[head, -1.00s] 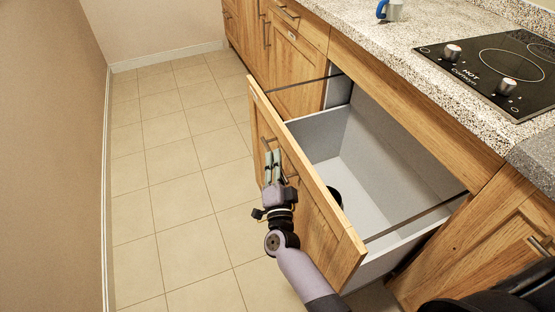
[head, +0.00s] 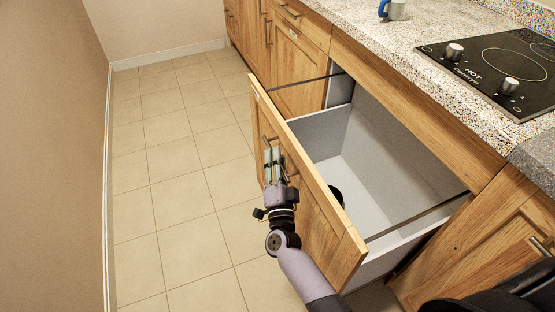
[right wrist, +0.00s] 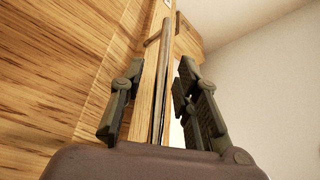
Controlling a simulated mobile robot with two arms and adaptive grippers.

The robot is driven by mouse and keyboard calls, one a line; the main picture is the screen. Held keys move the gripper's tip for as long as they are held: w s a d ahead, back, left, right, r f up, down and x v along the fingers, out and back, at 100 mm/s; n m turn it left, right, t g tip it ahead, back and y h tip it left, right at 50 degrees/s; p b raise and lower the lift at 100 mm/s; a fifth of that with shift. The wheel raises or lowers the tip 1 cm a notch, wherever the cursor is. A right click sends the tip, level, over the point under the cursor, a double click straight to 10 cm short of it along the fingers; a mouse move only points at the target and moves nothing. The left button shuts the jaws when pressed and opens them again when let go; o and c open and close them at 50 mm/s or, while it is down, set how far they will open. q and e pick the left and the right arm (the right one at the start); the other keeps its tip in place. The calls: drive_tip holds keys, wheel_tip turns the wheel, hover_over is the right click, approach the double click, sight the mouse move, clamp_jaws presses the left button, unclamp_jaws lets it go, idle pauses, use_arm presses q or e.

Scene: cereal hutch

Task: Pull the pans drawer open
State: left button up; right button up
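The pans drawer (head: 318,215) is pulled far out from the cabinet under the hob, with its grey-white interior (head: 375,190) exposed. A dark round item (head: 336,196), perhaps a pan, shows partly behind the drawer front. My right gripper (head: 274,160) is at the outer face of the front, by its bar handle (right wrist: 163,75). In the right wrist view the fingers (right wrist: 160,98) are apart, one on each side of the bar, with gaps visible. Whether a finger touches the bar is unclear. My left gripper is not in view.
A granite worktop (head: 400,55) carries a black hob (head: 500,75) and a blue-handled mug (head: 393,10). Closed wooden cabinets (head: 292,60) continue beyond the drawer. The tiled floor (head: 180,190) is clear up to the wall (head: 55,150) on the left.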

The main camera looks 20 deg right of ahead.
drive_tip(key=v, duration=1.2)
